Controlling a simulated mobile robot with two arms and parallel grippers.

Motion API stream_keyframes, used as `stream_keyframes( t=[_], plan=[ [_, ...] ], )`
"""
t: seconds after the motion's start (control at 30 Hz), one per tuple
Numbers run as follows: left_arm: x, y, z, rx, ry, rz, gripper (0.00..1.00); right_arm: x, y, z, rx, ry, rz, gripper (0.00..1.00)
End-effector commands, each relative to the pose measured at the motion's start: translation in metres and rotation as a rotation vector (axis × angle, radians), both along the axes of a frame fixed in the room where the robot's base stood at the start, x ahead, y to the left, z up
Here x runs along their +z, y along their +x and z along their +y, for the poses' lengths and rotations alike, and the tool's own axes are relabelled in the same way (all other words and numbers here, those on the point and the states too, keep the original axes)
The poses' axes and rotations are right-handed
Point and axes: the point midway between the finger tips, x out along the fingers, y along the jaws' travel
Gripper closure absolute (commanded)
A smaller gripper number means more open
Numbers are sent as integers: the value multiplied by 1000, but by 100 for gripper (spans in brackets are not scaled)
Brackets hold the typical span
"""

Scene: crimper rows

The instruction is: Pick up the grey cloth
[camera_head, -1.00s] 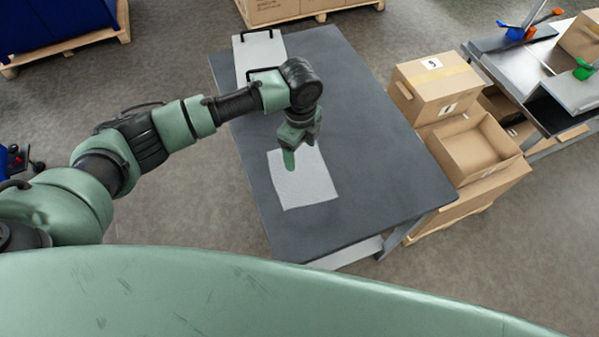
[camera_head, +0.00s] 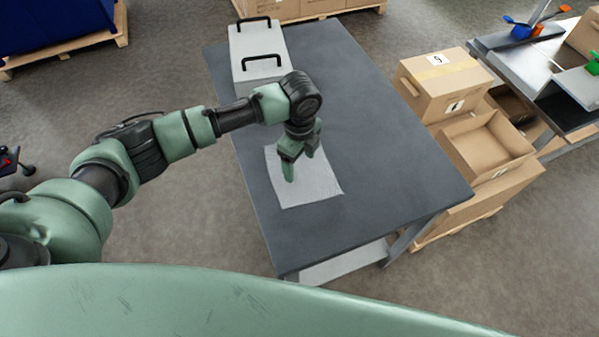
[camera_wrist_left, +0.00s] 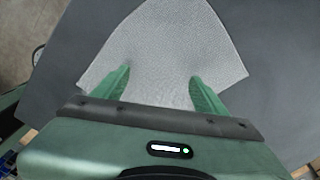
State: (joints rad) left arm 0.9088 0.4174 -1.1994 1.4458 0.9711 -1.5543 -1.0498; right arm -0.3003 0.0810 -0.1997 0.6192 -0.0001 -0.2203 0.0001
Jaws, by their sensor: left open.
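The grey cloth (camera_head: 311,188) lies flat on the dark table (camera_head: 385,165), near its left edge, in the head view. My left gripper (camera_head: 299,172) is above the cloth with its fingers pointing down. In the left wrist view its two green fingers (camera_wrist_left: 155,92) are spread apart, with the cloth (camera_wrist_left: 160,45) beneath and beyond them. Nothing is held between the fingers. Whether the fingertips touch the cloth I cannot tell. My right gripper is in neither view.
A light grey box with black handles (camera_head: 256,48) stands at the table's far left corner. Cardboard boxes (camera_head: 440,85) stand right of the table, and a second workbench (camera_head: 530,75) is beyond. The table's middle and right are clear.

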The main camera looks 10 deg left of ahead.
Motion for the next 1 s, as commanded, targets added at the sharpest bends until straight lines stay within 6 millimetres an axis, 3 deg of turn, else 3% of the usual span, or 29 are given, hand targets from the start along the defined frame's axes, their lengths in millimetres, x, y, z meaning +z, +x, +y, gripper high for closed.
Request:
stream_keyframes(
  t=[0.5,1.0],
  plan=[
    [-6,0,0,-1,0,0,29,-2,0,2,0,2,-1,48],
    [-6,0,0,-1,0,1,98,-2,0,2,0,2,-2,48]
  ],
)
